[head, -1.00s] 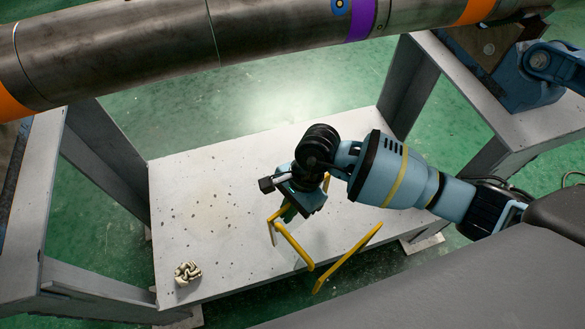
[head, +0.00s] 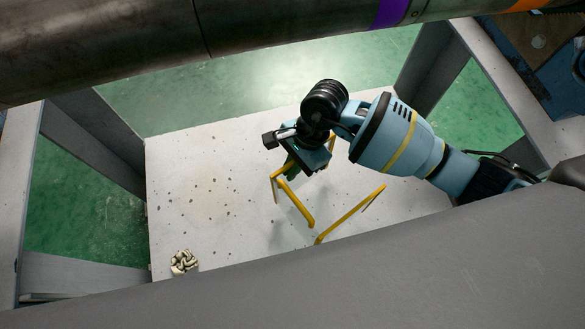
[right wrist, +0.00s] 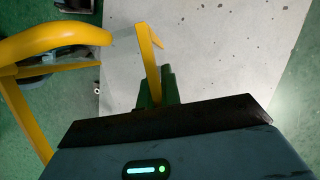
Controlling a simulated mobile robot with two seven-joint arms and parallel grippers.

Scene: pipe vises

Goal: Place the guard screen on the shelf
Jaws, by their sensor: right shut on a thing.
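The guard screen (head: 296,205) shows as a yellow bent frame; any panel inside it cannot be made out. My right gripper (head: 290,166) is shut on one of its yellow bars. The frame is over the speckled white shelf (head: 215,160); I cannot tell whether its lower ends touch. In the right wrist view, green fingertips (right wrist: 155,88) grip a yellow bar, and a thicker yellow part of the guard screen (right wrist: 50,40) crosses the upper left. The shelf (right wrist: 215,45) lies beneath. My left gripper is not in view.
A cream knotted object (head: 184,262) lies at the shelf's near left corner. A large grey pipe (head: 150,50) spans above the far side. Grey support legs (head: 95,135) stand at both ends. The shelf's left and middle are mostly clear.

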